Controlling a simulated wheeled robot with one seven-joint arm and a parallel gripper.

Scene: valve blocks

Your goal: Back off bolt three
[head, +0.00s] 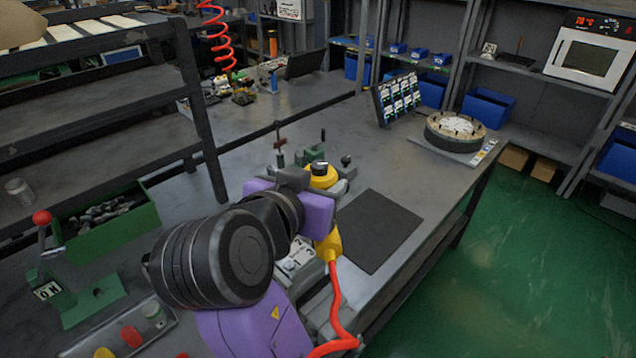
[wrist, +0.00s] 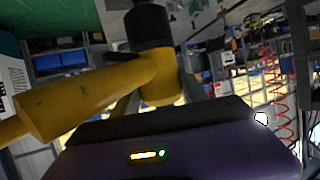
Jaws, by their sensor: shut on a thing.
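My gripper (head: 312,208), with a purple body, is shut on a yellow power tool (head: 331,246) above the bench. The tool's black-topped yellow head (head: 322,178) shows beyond the gripper, and a red hose runs from its near end. In the wrist view, the tool's yellow body (wrist: 85,98) slants across the left and a black cylinder (wrist: 150,28) sits at its upper end. A grey valve block (head: 298,258) with number labels, 2 among them, lies beside and under my arm. My arm covers much of it; I cannot make out bolt three.
A dark mat (head: 378,230) lies right of the tool. Behind stand green and grey fixtures (head: 310,157). A round fixture (head: 455,132) and a label rack (head: 397,97) stand farther back. A green parts bin (head: 105,225) is at left.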

